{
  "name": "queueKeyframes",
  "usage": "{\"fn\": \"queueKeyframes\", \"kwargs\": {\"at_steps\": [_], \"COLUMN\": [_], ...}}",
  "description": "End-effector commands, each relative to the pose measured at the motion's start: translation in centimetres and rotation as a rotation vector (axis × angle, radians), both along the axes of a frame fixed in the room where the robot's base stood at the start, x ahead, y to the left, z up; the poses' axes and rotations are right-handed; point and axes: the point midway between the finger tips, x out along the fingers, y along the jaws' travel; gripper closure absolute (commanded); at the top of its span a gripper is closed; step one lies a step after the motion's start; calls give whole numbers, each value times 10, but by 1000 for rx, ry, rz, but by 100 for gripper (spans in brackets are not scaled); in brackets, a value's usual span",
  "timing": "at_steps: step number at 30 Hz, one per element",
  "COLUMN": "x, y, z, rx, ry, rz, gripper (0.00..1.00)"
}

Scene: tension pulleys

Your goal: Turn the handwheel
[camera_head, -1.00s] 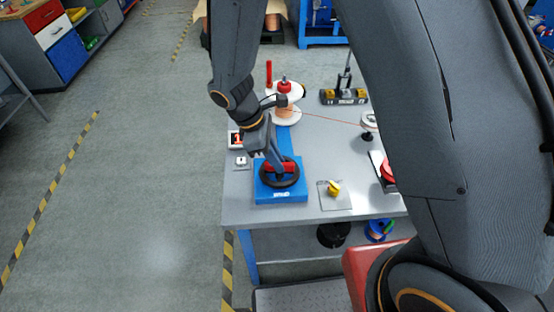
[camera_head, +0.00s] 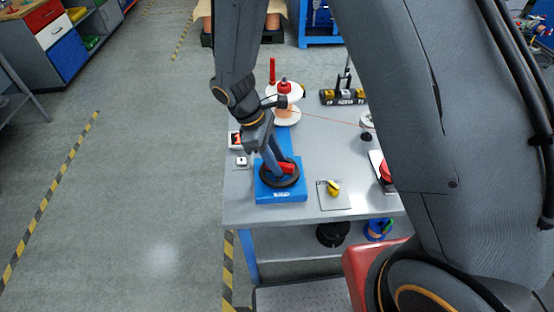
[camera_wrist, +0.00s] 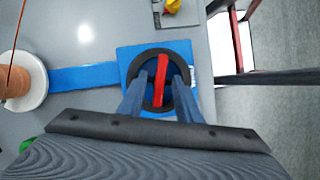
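The handwheel is a black ring (camera_head: 267,183) with a red crossbar (camera_head: 287,169), on a blue base (camera_head: 281,196) near the table's front left. In the wrist view, the black ring (camera_wrist: 159,51) and red crossbar (camera_wrist: 162,72) lie straight ahead, the bar slightly tilted. My gripper (camera_head: 276,162) reaches down into the wheel from above. In the wrist view, my gripper's (camera_wrist: 159,82) two fingers are apart, one on each side of the crossbar, with visible gaps. The fingers hide part of the ring; whether their tips touch it I cannot tell.
A copper spool with white flanges (camera_head: 286,114) stands behind the wheel, its wire running right.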

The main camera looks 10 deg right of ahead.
Motion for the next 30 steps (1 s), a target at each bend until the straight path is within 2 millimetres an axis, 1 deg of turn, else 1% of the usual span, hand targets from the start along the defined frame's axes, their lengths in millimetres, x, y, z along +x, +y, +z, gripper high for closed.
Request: {"fn": "queueKeyframes", "kwargs": {"at_steps": [2,5,8,12,18,22,30], "x": [0,2,4,7,9,9,9], "y": [1,4,9,17,26,28,28], "z": [1,8,21,42,66,71,72], "rx": [0,0,2,2,0,1,0], "ry": [0,-3,-4,-5,-2,-1,0], "rz": [0,1,2,1,1,0,0], "gripper": [69,69,69,69,69,69,69]}}
